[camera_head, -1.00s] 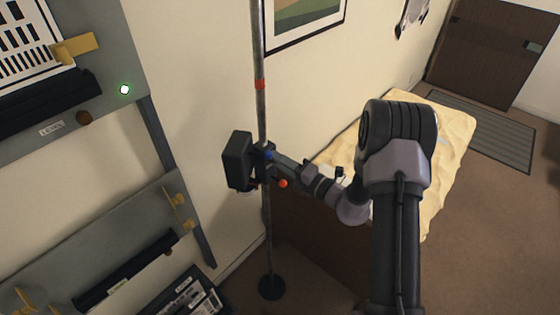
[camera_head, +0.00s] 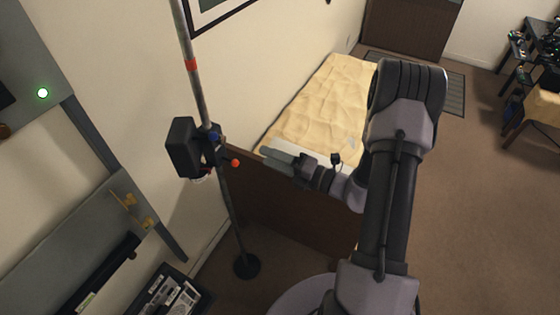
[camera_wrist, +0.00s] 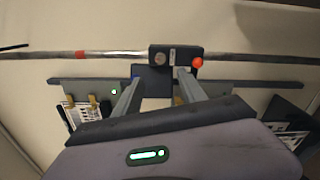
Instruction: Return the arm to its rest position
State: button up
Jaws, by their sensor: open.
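My gripper (camera_head: 266,153) is at the end of my folded arm, in the middle of the head view. It is open and empty, with its fingertips a little to the right of a clamp (camera_head: 213,142) on an upright metal pole (camera_head: 226,205). A gap shows between the fingers and the clamp's red knob (camera_head: 235,163). In the wrist view the two fingers of my gripper (camera_wrist: 158,76) are spread apart. The clamp (camera_wrist: 165,57) and its red knob (camera_wrist: 198,62) lie beyond them, on the pole (camera_wrist: 110,54).
A black box (camera_head: 183,148) is mounted at the clamp. The pole's round base (camera_head: 247,266) stands on the floor near the wall. A grey panel with a green light (camera_head: 42,93) is at left. A bed (camera_head: 325,105) lies behind my gripper. Brown floor (camera_head: 470,210) is open at right.

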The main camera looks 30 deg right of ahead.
jog(key=v, duration=0.3)
jog(key=shift+s, duration=0.1)
jog(key=s+a+n+g+y+b, duration=0.1)
jog(key=s+a+n+g+b, duration=0.45)
jog(key=a+n, duration=0.35)
jog(key=s+a+n+g+b, duration=0.45)
jog(key=a+n+g, duration=0.3)
jog(key=n, duration=0.45)
jog(key=s+d+n+t+h+b, duration=0.1)
jog(key=s+n+h+b, duration=0.3)
jog(key=n, duration=0.5)
jog(key=s+d+f+n+t+h+b, duration=0.1)
jog(key=s+n+t+h+b, duration=0.2)
jog(key=n, duration=0.6)
jog(key=s+h+b, duration=0.2)
jog(key=shift+s+d+f+n+h, duration=0.2)
jog(key=shift+s+n+h, duration=0.1)
jog(key=shift+n, duration=0.1)
